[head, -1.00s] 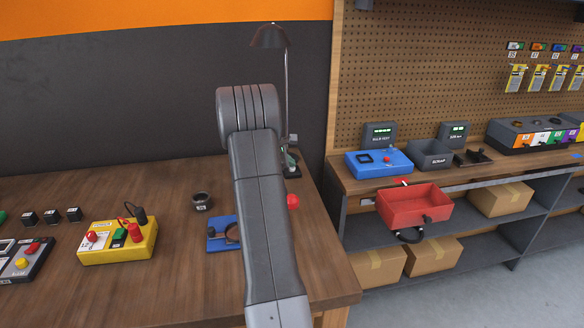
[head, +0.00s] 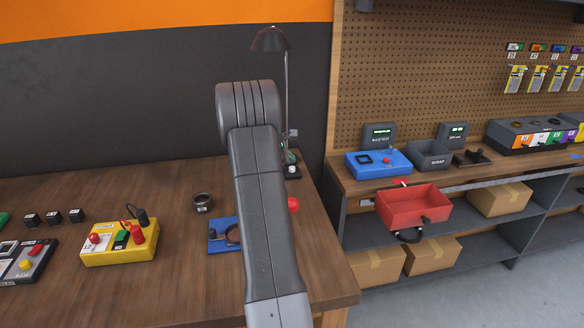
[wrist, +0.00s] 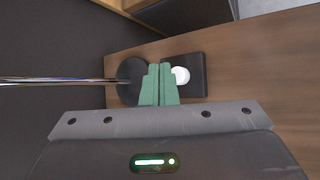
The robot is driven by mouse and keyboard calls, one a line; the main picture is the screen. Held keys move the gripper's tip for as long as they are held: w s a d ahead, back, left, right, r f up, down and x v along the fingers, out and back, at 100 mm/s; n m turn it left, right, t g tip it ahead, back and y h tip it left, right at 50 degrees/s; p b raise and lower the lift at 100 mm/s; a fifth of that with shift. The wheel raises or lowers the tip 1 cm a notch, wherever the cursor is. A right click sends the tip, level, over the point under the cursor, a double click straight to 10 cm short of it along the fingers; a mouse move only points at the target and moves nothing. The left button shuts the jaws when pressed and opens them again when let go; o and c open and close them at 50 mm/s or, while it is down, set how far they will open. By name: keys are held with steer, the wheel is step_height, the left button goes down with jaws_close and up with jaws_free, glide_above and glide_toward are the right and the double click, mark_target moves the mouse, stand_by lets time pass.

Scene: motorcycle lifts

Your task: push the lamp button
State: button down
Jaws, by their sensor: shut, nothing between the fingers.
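The desk lamp (head: 270,40) stands at the back right corner of the wooden bench, with a dark shade and a thin pole. In the wrist view its shiny pole (wrist: 55,81) runs in from the left to a round black base (wrist: 129,78). The lamp button (wrist: 181,75) is a white round cap on a black block (wrist: 197,88) beside that base. My gripper (wrist: 160,70) is shut and empty, with green fingers. Its tips appear just left of the white button and partly overlap the black block. I cannot tell whether they touch anything. In the head view my arm hides most of the gripper.
A yellow box with buttons (head: 120,250), a dark ring (head: 202,202) and a blue fixture (head: 217,238) are on the bench. A red knob (head: 293,205) shows beside my arm. A red bin (head: 415,207) is at the right shelving. The front left bench top is partly clear.

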step_height(320, 180, up, 5)
steer(key=p, duration=0.3)
steer(key=shift+f, duration=0.2)
